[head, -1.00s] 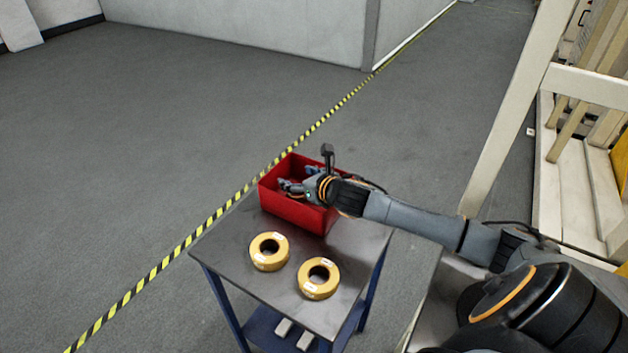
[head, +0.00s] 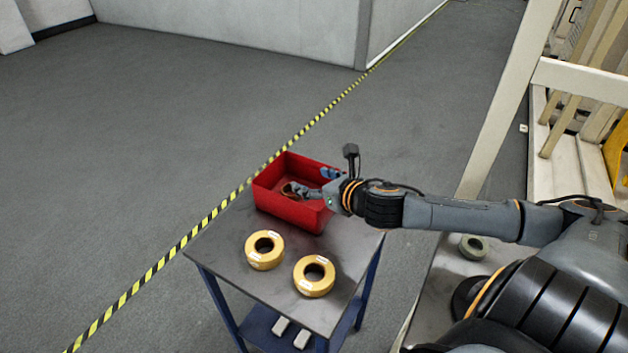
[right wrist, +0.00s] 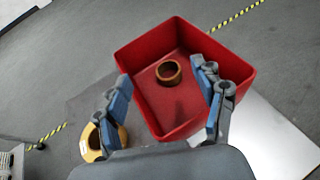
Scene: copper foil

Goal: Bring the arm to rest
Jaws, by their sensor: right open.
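My right arm reaches in from the right in the head view. Its gripper (head: 313,183) is over the right side of the red bin (head: 292,212), with its fingers apart and nothing between them. In the right wrist view, an orange-brown roll (right wrist: 169,72) lies on the floor of the red bin (right wrist: 190,133), apart from the open fingers. Two yellow rolls, one on the left (head: 265,250) and one on the right (head: 314,277), lie flat on the table in front of the bin. My left gripper is not in view.
The bin stands at the back of a small dark table (head: 222,250) with blue legs and a lower shelf. A grey-green roll (head: 473,247) lies on a pale surface beneath my right arm. A pale wooden frame (head: 500,110) stands at right. Open floor lies left.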

